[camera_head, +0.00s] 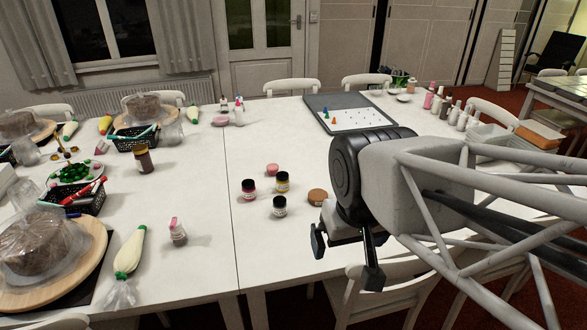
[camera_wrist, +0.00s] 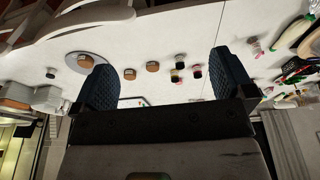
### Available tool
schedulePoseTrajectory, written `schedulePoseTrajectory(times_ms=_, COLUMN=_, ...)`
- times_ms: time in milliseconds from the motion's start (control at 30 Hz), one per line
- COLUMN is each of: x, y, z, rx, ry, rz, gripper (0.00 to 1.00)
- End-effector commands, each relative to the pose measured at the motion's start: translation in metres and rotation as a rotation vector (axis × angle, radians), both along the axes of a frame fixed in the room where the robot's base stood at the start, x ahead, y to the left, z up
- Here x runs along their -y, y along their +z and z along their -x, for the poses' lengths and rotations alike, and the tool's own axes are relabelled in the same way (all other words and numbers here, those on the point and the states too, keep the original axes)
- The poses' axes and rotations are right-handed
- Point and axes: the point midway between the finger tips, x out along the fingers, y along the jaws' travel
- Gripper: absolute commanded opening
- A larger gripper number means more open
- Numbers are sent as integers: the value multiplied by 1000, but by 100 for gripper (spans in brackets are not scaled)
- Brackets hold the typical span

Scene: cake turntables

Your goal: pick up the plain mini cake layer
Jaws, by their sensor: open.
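A small round brown cake layer (camera_head: 318,197) lies flat on the white table, just left of my arm in the head view. The wrist view shows two small brown discs on the table, one (camera_wrist: 130,74) beside the other (camera_wrist: 152,66), and a third (camera_wrist: 85,61) on a round grey plate or turntable (camera_wrist: 72,57). I cannot tell for sure which is the plain layer. My gripper (camera_head: 345,256) is open and empty, in front of the brown layer in the head view. Its two fingers (camera_wrist: 160,72) stand wide apart in the wrist view.
Several small jars (camera_head: 279,207) and a pink round item (camera_head: 272,169) stand left of the layer. A piping bag (camera_head: 130,251) and a covered cake on a wooden board (camera_head: 80,277) are at left. A grey tray (camera_head: 349,111) lies behind. The table's middle is mostly clear.

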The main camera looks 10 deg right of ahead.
Motion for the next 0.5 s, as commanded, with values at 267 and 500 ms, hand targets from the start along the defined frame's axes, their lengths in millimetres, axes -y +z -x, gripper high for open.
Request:
schedulePoseTrajectory(times_ms=267, x=3, y=5, z=-31, rx=-16, ry=74, rz=18, gripper=100)
schedulePoseTrajectory(times_ms=500, x=10, y=7, z=-83, rx=-39, ry=199, rz=46, gripper=100)
